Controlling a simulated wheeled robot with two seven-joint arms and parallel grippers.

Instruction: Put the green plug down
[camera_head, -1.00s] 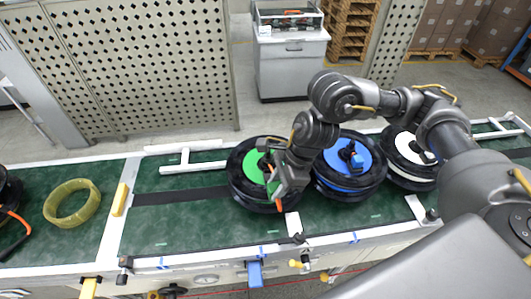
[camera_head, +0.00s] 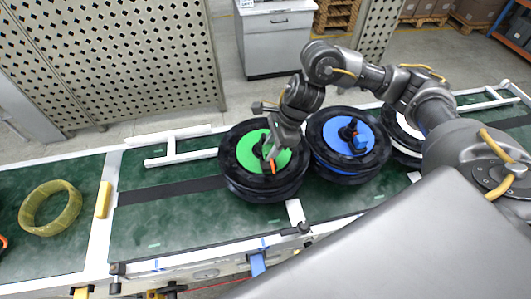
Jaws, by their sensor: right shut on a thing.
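The hub motor with the green disc (camera_head: 246,158) lies flat on the green conveyor, a black tyre around it. My right gripper (camera_head: 270,158) reaches down from the upper right over the green disc. It is shut on the green plug, which is mostly hidden by the fingers. An orange piece (camera_head: 273,167) shows at the fingertips, low over the disc. I cannot tell whether the plug touches the disc. My left gripper is not in view.
A hub motor with a blue disc (camera_head: 338,160) and blue plug (camera_head: 360,141) sits close to the right, and a white one (camera_head: 402,124) beyond. A yellow ring (camera_head: 50,207) lies far left. The conveyor (camera_head: 160,222) left of the green motor is clear.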

